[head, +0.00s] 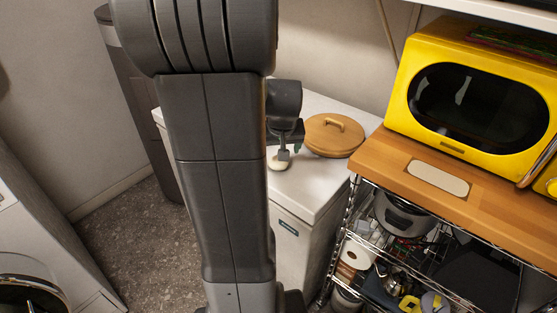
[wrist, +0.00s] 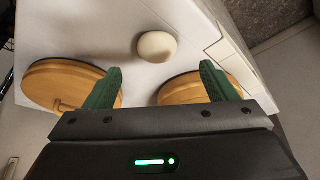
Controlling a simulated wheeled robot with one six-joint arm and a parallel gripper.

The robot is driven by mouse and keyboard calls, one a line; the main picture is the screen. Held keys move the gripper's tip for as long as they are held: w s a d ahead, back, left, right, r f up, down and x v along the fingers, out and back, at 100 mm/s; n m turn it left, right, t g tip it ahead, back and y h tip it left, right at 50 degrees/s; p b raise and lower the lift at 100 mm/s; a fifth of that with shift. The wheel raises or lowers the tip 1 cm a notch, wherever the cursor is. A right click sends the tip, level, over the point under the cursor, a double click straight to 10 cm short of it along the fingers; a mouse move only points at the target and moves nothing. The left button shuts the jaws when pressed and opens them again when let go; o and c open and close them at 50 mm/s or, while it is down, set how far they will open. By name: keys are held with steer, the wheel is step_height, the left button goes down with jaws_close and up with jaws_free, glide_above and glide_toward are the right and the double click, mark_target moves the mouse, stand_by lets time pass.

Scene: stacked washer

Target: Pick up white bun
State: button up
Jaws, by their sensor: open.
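The white bun (wrist: 156,46) is a small, round, pale thing on a white flat top (wrist: 90,35). My gripper (wrist: 160,72) is open in the wrist view, with its two green fingers apart and nothing between them. The bun appears just beyond the fingertips, roughly centred between them. In the head view my gripper (head: 286,148) hangs over the white top, and the bun (head: 278,163) shows below it, partly covered. Whether the fingers touch the bun cannot be told.
A round wooden lid with a handle (head: 335,135) lies right of my gripper. The wrist view shows wooden discs at left (wrist: 45,85) and right (wrist: 180,92), partly behind the fingers. A yellow microwave (head: 475,100) stands on a wooden counter (head: 385,158) over a wire rack.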

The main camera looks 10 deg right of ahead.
mark_target(278, 163)
steer(key=shift+d+x, duration=0.15)
steer(key=shift+x, duration=1.9)
steer(key=shift+d+x, duration=0.1)
steer(key=shift+x, duration=1.95)
steer(key=shift+w, duration=0.1)
steer(key=shift+c, duration=0.5)
steer(key=c, duration=1)
